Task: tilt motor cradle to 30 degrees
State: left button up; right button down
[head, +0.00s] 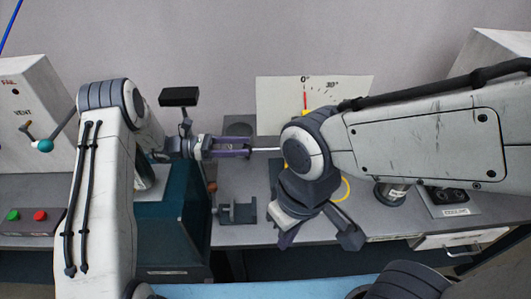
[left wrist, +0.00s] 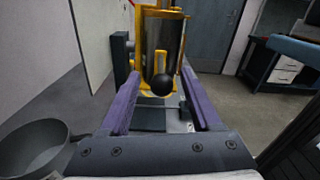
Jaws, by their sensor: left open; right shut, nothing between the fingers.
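The yellow motor cradle (left wrist: 152,62) with a shiny metal cylinder (left wrist: 172,42) stands in front of my left gripper (left wrist: 158,77) in the left wrist view. A black ball knob (left wrist: 162,86) shows between the open purple fingers, which look apart from it. In the head view my left gripper (head: 248,147) points right, and a thin pale rod (head: 265,149) shows beyond its tips. My right arm hides most of the cradle there. A white angle board (head: 276,97) has 0° and 30° marks, and a red pointer (head: 305,101) stands at 0°. My right gripper (head: 318,228) is shut and empty, low in front.
A grey clamp-like block (head: 237,213) sits near the bench's front edge. A panel with green and red buttons (head: 27,217) is at far left. A box labelled COOLING (head: 456,207) is at right. A round grey pan (left wrist: 38,145) is lower left in the left wrist view.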

aim_at(266, 149)
pick_arm(q)
jog(key=shift+s+d+f, duration=0.15)
jog(key=shift+d+f, duration=0.3)
jog(key=shift+f, duration=0.25)
jog(key=d+p, duration=0.2)
jog(key=d, duration=0.4)
jog(key=shift+r, duration=0.1)
jog(key=shift+d, duration=0.5)
pick_arm(e)
jog(key=shift+a+r+n, duration=0.15)
jog(key=shift+r+n, duration=0.15)
jog(key=shift+r, duration=0.3)
pick_arm(q)
jog(key=shift+c, duration=0.3)
grip_shut()
